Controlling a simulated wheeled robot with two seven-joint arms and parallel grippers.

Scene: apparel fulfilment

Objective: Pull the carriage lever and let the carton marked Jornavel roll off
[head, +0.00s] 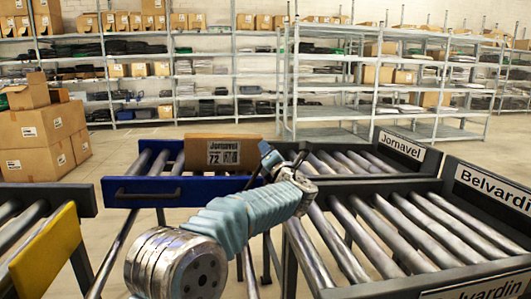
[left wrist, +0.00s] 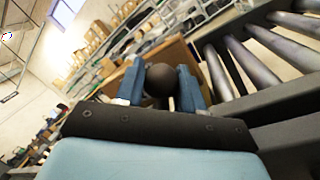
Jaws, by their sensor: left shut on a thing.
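The carton marked Jornavel 72 (head: 205,154) is brown and sits on the blue carriage (head: 120,190), toward its right side. My left arm reaches in from the bottom of the head view. My left gripper (head: 268,160) is at the carriage's right end, beside the carton. In the left wrist view its blue fingers are shut on a black ball knob, the carriage lever (left wrist: 160,78). The lever's lower part is hidden by my gripper. The carton also shows behind the knob (left wrist: 181,58). My right gripper is out of view.
The roller lane signed Jornavel (head: 402,146) lies right of the carriage. The Belvardin lane (head: 492,187) is nearer, at the right. A yellow plate (head: 48,252) stands on rollers at left. Stacked boxes (head: 40,135) and shelving (head: 235,70) stand behind.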

